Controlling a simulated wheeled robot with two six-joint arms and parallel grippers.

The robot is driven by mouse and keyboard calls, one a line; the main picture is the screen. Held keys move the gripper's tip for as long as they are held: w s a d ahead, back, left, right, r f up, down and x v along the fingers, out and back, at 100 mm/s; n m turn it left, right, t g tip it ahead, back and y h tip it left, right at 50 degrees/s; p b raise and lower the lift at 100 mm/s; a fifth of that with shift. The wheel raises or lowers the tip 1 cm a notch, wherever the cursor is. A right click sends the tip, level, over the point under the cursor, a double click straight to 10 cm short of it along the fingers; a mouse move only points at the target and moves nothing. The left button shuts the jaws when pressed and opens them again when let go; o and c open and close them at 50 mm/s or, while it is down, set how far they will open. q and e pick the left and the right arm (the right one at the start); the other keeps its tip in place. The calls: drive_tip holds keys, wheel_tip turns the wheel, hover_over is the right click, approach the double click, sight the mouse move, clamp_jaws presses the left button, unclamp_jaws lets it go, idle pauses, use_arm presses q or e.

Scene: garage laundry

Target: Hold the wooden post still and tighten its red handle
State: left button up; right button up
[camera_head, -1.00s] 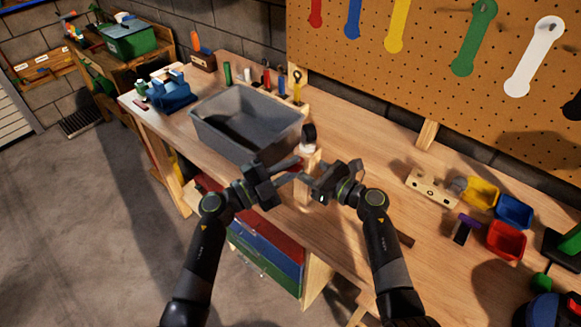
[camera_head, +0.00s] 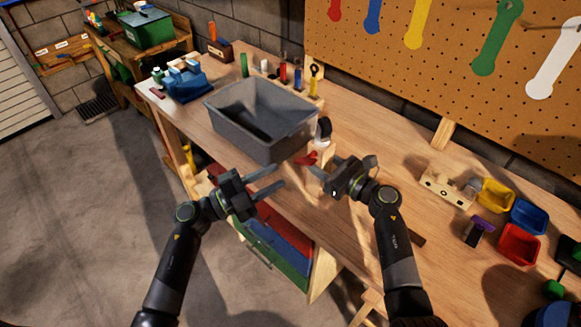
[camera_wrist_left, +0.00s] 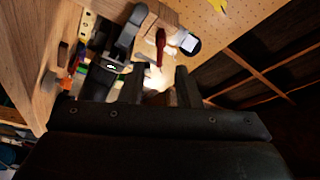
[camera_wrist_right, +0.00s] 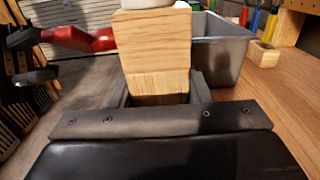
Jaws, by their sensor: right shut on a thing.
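The wooden post (camera_wrist_right: 150,50) stands upright between the fingers of my right gripper (camera_wrist_right: 158,92), which is shut on it. In the head view my right gripper (camera_head: 330,180) hides most of the post. The red handle (camera_head: 307,159) sticks out to the left of the post, and it also shows in the right wrist view (camera_wrist_right: 80,38). In the left wrist view the red handle (camera_wrist_left: 160,45) is ahead of my left gripper (camera_wrist_left: 158,85). In the head view my left gripper (camera_head: 275,182) is open and empty, left of and below the handle, apart from it.
A grey bin (camera_head: 262,125) stands on the workbench just behind the post. A drilled wooden block (camera_head: 446,187), a yellow bin (camera_head: 495,194), a blue bin (camera_head: 529,215) and a red bin (camera_head: 519,244) are to the right. A pegboard (camera_head: 440,70) is behind.

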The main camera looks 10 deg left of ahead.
use_arm(q)
drive_tip(key=shift+v, duration=1.55)
use_arm(e)
drive_tip(key=o, duration=1.3)
drive_tip(key=shift+c, duration=0.2)
